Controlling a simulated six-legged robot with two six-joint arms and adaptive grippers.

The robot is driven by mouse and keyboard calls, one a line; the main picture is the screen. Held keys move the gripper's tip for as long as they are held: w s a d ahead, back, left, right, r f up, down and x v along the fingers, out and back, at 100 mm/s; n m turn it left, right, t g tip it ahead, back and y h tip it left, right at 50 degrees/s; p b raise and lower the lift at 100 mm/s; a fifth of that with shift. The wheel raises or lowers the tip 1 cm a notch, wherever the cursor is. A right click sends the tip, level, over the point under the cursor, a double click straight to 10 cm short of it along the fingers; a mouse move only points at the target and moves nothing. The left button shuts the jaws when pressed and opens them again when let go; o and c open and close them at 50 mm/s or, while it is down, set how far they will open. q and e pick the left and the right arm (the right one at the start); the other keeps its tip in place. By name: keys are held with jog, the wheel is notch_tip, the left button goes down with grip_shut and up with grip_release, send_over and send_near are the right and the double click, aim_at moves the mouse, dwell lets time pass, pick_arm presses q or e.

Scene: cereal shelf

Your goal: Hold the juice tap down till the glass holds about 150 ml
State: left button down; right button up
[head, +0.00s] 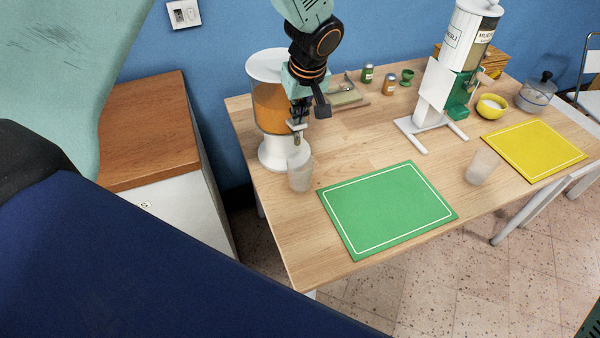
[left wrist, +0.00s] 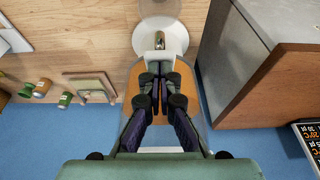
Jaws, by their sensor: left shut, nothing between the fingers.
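The juice dispenser (head: 270,115), a clear tank of orange juice on a white base, stands at the table's left end. Its tap (head: 297,139) faces the front. A translucent glass (head: 300,172) stands upright below the tap; no orange juice shows in it. My left gripper (head: 299,122) is shut and empty, pointing down right at the tap. In the left wrist view the closed fingertips (left wrist: 159,70) lie just short of the tap (left wrist: 159,40), with the juice tank (left wrist: 206,92) behind them. I cannot tell whether they touch the tap. My right gripper is not in view.
A green mat (head: 388,208) lies right of the glass. A second glass (head: 482,166), a yellow mat (head: 534,148) and a muesli dispenser (head: 432,95) stand farther right. Small jars (head: 390,84) are at the back. A wooden-topped cabinet (head: 150,130) stands left of the table.

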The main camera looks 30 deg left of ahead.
pick_arm(q)
jog(key=shift+f, duration=0.15)
jog(key=shift+s+d+f+b, duration=0.15)
jog(key=shift+f+b, duration=0.4)
jog(key=shift+b, duration=0.05)
jog(key=shift+r, duration=0.1)
dwell(6.3)
notch_tip(320, 180, up, 3)
jog(key=shift+p, duration=1.25)
jog(key=s+d+r+p, duration=0.1)
jog(key=s+d+p, duration=0.2)
jog(key=s+d, duration=0.1)
jog(key=shift+d+r, duration=0.3)
jog(key=shift+d, duration=0.05)
